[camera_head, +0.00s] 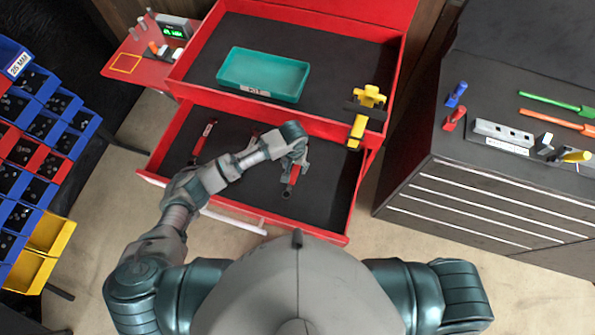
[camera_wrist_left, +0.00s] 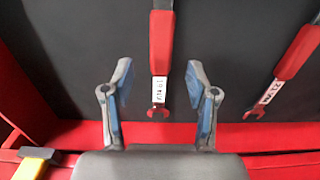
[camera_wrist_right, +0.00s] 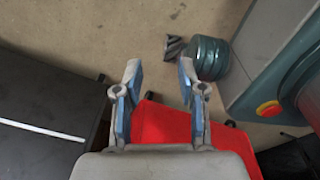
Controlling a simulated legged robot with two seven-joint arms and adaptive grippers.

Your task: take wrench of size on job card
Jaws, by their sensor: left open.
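Red-handled wrenches lie in the open red drawer (camera_head: 240,165). One wrench (camera_head: 203,138) is at the left, one (camera_head: 254,136) is partly behind my left arm, and one (camera_head: 293,177) is at my left gripper (camera_head: 292,163). In the left wrist view, my left gripper (camera_wrist_left: 159,70) is open, with a wrench (camera_wrist_left: 161,45) between and beyond its fingers, not gripped. Its white label is too small to read surely. Another labelled wrench (camera_wrist_left: 295,55) lies to the right. My right gripper (camera_wrist_right: 160,70) is open and empty in the right wrist view. I cannot identify a job card.
A teal tray (camera_head: 264,74) sits in the upper red compartment, with a yellow tool (camera_head: 362,112) at its right edge. Blue, red and yellow bins (camera_head: 35,140) stand left. A small display (camera_head: 173,29) is at the back left. A dark cabinet (camera_head: 490,190) stands right.

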